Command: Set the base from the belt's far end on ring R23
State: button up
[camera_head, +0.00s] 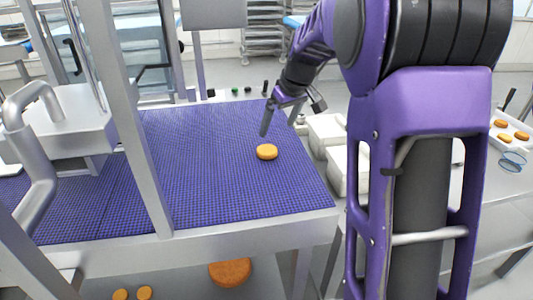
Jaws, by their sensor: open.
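One round golden base (267,152) lies flat on the purple mesh belt (215,190), towards the belt's right end. My gripper (268,128) hangs above and just behind the base in the picture, pointing down and apart from it as far as I can see. It is small in this view and nothing shows between its fingers. Ring R23 cannot be made out. A white tray (505,143) with several orange-brown rounds stands on the table at the far right; no ring labels are readable there.
A metal post (135,120) and a machine with a bent pipe (40,150) stand at the left. White bins (328,135) stand beyond the belt's right end. Several rounds, including a large orange one (230,272), lie below the belt frame. My purple arm hides much of the right side.

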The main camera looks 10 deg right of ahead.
aim_at(268, 147)
jog(key=x, duration=0.6)
jog(key=b+x, duration=0.1)
jog(key=x, duration=0.3)
jog(key=shift+w+a, duration=0.1)
jog(key=shift+a, duration=0.2)
jog(key=shift+r, duration=0.1)
jog(key=c, duration=0.8)
